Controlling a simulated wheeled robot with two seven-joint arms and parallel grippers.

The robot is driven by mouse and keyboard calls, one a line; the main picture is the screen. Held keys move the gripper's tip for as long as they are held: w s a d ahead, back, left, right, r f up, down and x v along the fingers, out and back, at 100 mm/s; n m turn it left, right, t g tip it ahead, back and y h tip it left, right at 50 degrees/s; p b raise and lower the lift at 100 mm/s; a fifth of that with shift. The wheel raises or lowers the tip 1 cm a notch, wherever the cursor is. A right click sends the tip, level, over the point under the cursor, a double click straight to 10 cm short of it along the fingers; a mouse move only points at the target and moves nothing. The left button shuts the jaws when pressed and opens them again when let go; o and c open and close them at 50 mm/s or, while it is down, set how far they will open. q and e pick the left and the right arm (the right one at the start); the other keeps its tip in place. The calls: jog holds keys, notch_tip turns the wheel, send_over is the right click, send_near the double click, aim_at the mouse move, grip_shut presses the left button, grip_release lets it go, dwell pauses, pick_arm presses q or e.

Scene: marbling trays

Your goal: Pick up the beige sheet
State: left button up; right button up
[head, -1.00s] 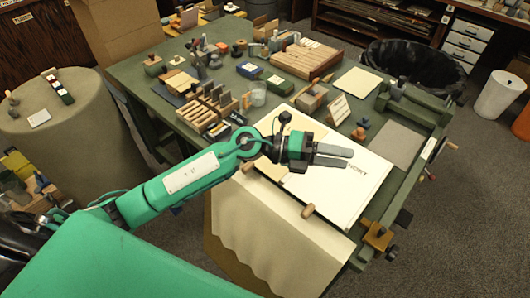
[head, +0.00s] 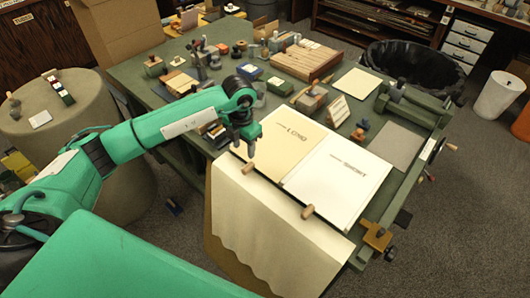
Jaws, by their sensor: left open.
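The beige sheet (head: 284,145) lies flat on the green worktable, with a line of print on it. A white sheet (head: 338,184) lies against its right side. My left gripper (head: 249,148) points down at the beige sheet's left edge, its jaws open. The gripper hides a small part of that edge, and I cannot tell whether the fingers touch the sheet. My right gripper is out of view.
Wooden pegs (head: 308,212) sit along the table's front edge, above a hanging cream cloth (head: 265,232). Tools and boxes crowd the table's back left.

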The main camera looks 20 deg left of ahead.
pick_arm(q)
send_over(245, 168)
jog(key=f, duration=0.4)
jog(key=shift+w+f+p, duration=0.25)
jog(key=shift+p, duration=0.05)
jog(key=f+p, duration=0.2)
jog(key=f, duration=0.2)
jog(key=shift+s, duration=0.2)
jog(key=shift+f, duration=0.65)
grip_shut()
